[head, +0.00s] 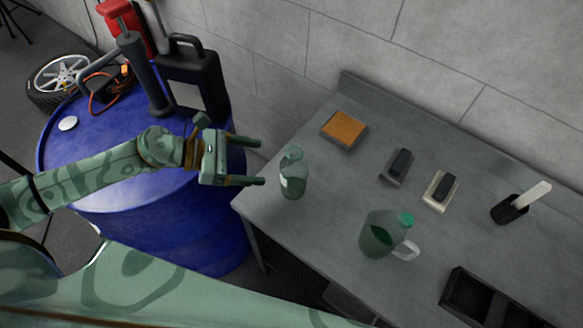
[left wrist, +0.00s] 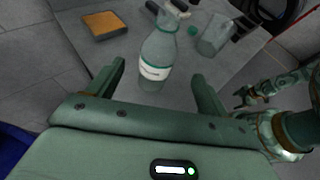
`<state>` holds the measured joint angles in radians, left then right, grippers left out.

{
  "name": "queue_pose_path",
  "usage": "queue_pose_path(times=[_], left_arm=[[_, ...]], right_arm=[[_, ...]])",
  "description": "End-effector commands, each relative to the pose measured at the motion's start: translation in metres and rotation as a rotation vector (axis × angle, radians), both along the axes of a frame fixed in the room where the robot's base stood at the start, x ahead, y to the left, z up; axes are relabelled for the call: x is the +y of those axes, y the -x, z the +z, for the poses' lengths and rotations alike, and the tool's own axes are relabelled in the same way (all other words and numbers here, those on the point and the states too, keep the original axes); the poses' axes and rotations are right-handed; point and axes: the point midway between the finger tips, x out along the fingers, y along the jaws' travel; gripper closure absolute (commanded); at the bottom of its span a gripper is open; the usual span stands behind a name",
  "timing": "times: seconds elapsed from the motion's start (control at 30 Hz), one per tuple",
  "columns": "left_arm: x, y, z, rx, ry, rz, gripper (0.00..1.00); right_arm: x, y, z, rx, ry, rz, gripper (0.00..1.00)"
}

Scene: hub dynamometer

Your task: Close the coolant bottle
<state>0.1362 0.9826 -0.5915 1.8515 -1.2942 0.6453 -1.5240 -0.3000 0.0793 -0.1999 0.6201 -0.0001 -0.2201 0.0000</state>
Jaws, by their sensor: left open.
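A translucent green bottle with a white label (head: 293,175) stands upright near the table's left edge. Its neck points up, and I see no distinct cap on it. In the left wrist view the bottle (left wrist: 158,58) is beyond and between my fingers. My left gripper (head: 262,162) is open and empty, just left of the bottle and apart from it. A small round green cap (head: 405,219) shows beside a clear jug (head: 378,238) holding green liquid. In the left wrist view the cap (left wrist: 192,31) appears apart from the jug. My right gripper (left wrist: 242,98) shows small at the right.
The grey table (head: 330,210) also bears an orange-topped block (head: 344,129), two dark-handled blocks, a black cup with a pale tool (head: 510,208) and a black tray (head: 490,300). A blue drum (head: 120,180) with a pump and black canister stands left. Bare tabletop separates bottle and jug.

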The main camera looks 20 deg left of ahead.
Motion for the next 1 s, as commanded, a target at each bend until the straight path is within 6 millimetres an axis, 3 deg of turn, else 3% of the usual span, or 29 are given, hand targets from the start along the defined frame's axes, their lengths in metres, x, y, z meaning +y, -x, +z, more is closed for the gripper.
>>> queue_pose_path(times=[0.27,0.3,0.47,0.63,0.77,0.87,1.0], left_arm=[[-0.001,0.0,0.0,0.001,0.003,0.003,0.21],[-0.002,-0.001,0.001,0.003,0.012,0.011,0.21],[-0.022,-0.01,0.012,0.053,0.173,0.163,0.21],[-0.035,-0.028,0.031,0.233,0.548,0.545,0.21],[-0.015,-0.032,0.029,0.454,0.902,0.933,0.21],[0.012,-0.019,0.011,0.632,1.166,1.247,0.21],[0.041,0.018,-0.022,0.828,1.448,1.628,0.21]], right_arm=[[-0.001,0.0,0.0,0.0,0.001,0.001,0.41],[-0.011,0.004,-0.003,-0.009,-0.007,0.0,0.41],[-0.013,0.004,-0.003,-0.012,-0.008,0.0,0.41],[-0.012,0.005,-0.003,-0.011,-0.009,0.0,0.41],[-0.012,0.005,-0.003,-0.01,-0.01,-0.001,0.41],[-0.012,0.005,-0.003,-0.01,-0.01,-0.001,0.41],[-0.011,0.005,-0.003,-0.01,-0.01,-0.001,0.41]])
